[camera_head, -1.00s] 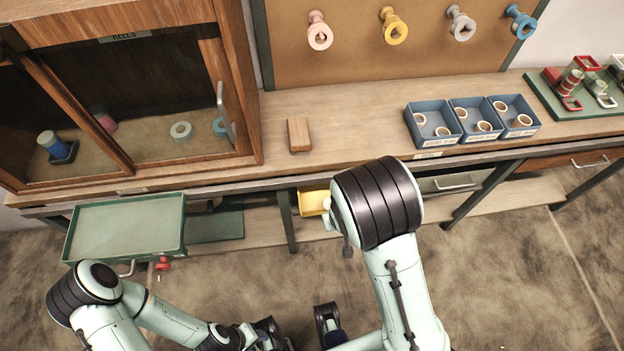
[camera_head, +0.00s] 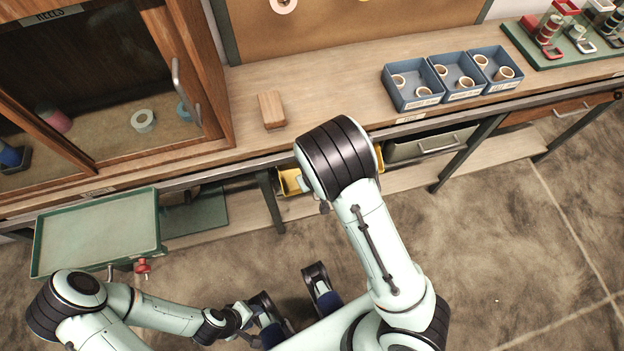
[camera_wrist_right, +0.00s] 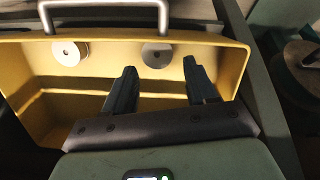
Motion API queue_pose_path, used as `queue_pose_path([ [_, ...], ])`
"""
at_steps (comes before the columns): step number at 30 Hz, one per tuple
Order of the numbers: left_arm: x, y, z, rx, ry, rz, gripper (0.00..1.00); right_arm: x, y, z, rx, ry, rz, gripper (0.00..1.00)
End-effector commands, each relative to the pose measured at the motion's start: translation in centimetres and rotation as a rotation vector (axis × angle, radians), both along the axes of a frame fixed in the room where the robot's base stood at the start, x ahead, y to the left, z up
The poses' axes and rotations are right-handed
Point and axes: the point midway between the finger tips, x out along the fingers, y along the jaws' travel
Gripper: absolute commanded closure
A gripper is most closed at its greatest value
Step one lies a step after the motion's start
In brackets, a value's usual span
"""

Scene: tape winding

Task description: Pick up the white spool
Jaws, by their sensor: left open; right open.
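Two pale round pieces with centre holes show in the yellow drawer in the right wrist view: a whiter one (camera_wrist_right: 69,53) at left and a greyer one (camera_wrist_right: 157,54) near the middle. I cannot tell which is the white spool. My right gripper (camera_wrist_right: 159,70) is open and empty over the drawer, its fingers pointing toward the greyer piece and apart from it. In the head view my right arm hides the right gripper. My left gripper (camera_head: 250,320) is open at the bottom, low over the floor, away from the drawer.
The yellow drawer (camera_wrist_right: 60,108) has rims and a metal handle (camera_wrist_right: 105,8) close to the fingers. The bench (camera_head: 330,90) holds a wooden block (camera_head: 271,109) and blue bins (camera_head: 413,98). A green tray (camera_head: 95,235) is at left. A glass cabinet contains a pale ring (camera_head: 143,121).

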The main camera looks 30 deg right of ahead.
Motion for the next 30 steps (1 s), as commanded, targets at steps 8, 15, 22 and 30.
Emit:
queue_pose_path([
  [8, 0.5, 0.0, -1.3, 0.003, -0.018, 0.004, 0.57, 1.4, -0.9, -3.9, -0.001, 0.002, -0.002, 0.43],
  [15, 0.6, 0.0, -1.3, 0.004, -0.021, 0.004, 0.57, 1.7, -0.9, -4.4, 0.000, 0.001, -0.001, 0.43],
  [22, 0.6, 0.0, -1.3, 0.003, -0.020, 0.004, 0.57, 1.7, -0.9, -4.4, 0.000, 0.001, -0.001, 0.86],
  [30, 0.6, 0.0, -1.3, 0.003, -0.020, 0.004, 0.57, 1.7, -0.9, -4.3, 0.000, 0.001, -0.001, 0.86],
])
